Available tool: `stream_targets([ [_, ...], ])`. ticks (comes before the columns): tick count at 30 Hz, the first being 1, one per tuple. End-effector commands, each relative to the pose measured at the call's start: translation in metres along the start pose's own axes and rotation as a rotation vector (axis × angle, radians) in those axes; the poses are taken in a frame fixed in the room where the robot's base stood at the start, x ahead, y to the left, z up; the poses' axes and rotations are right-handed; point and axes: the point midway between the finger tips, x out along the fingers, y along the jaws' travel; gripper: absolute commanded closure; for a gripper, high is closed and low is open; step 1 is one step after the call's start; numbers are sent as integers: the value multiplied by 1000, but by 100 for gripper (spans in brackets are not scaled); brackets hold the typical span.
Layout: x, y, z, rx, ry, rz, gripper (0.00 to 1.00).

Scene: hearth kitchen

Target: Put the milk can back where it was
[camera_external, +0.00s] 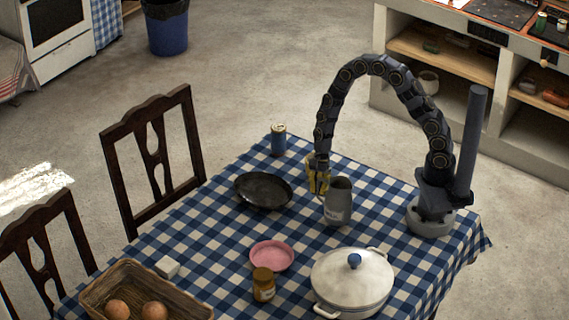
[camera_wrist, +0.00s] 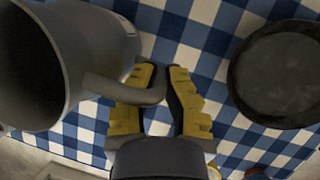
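The milk can (camera_external: 338,205) is a grey metal jug with dark lettering. It is upright at the middle right of the checked table; I cannot tell if its base touches the cloth. In the wrist view the milk can (camera_wrist: 75,55) fills the upper left, its dark mouth toward the camera and its handle pointing right. My gripper (camera_external: 318,180) is at the can's left side in the external view. In the wrist view the yellow fingers of my gripper (camera_wrist: 160,85) are on either side of the handle and appear closed on it. The handle partly hides the left finger.
A black pan (camera_external: 263,190) lies left of the can. A blue can (camera_external: 278,140) stands behind. A pink plate (camera_external: 271,256), brown jar (camera_external: 264,285), white lidded pot (camera_external: 352,285) and basket (camera_external: 130,277) are nearer the front. Bare cloth lies between the can and plate.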

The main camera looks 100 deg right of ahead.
Motion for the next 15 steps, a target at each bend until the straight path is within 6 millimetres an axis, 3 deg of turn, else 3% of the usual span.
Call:
stream_targets([
  [4, 17, 0, -6, 2, -2, 5, 100],
  [14, 19, -2, -8, 1, -1, 2, 100],
  [15, 20, -2, -8, 1, -1, 2, 91],
])
